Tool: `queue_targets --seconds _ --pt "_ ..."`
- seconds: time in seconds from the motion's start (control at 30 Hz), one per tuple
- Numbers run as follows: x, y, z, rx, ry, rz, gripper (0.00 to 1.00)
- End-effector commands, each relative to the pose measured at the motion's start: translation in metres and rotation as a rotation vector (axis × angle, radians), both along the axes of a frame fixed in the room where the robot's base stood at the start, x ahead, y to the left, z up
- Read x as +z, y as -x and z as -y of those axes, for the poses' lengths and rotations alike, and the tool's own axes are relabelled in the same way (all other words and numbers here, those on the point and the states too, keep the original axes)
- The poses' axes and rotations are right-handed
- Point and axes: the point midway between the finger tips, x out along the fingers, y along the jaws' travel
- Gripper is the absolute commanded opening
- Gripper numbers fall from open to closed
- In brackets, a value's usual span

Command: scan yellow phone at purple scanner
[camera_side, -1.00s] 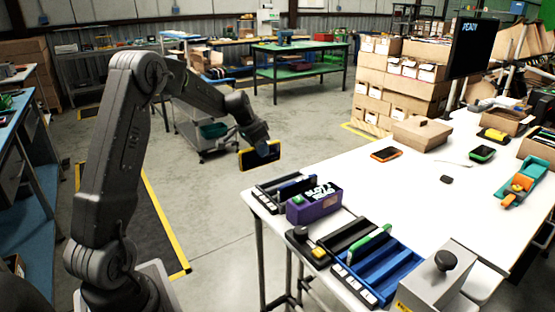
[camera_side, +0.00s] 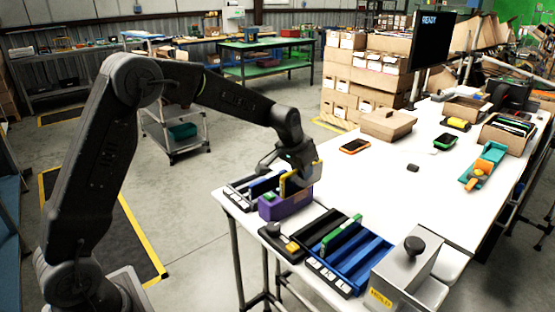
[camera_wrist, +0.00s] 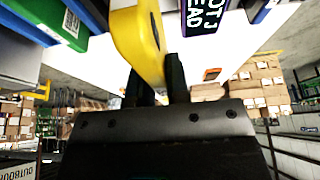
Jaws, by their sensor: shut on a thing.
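The yellow phone (camera_side: 288,185) is held by my gripper (camera_side: 291,170), which is shut on it. In the side view the phone stands upright and nearly edge-on, right at the purple scanner (camera_side: 287,207) near the table's left edge. I cannot tell whether they touch. In the wrist view the phone (camera_wrist: 147,40) juts out from between my fingertips (camera_wrist: 155,85). The scanner's dark display with white letters (camera_wrist: 203,14) is partly visible to its right, cut off by the frame edge. The gripper and phone hide part of the scanner in the side view.
A slotted rack (camera_side: 240,191) stands just behind the scanner. A blue rack (camera_side: 363,263) with a green phone (camera_side: 341,231) upright in it is in front. A grey box with a black knob (camera_side: 400,268) stands nearby. The monitor (camera_side: 432,39) reads READY. The table middle is mostly clear.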

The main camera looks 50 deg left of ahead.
Motion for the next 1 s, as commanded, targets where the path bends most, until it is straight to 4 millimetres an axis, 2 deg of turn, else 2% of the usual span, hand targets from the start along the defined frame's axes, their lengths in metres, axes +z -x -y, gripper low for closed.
queue_targets --seconds 0.1,0.27,1.0 --pt "-0.001 -0.001 0.011 0.000 0.001 0.005 0.00" --pt "-0.008 -0.001 0.012 0.001 0.001 0.005 0.00" --pt "-0.076 -0.001 0.011 0.001 0.001 0.004 0.00"
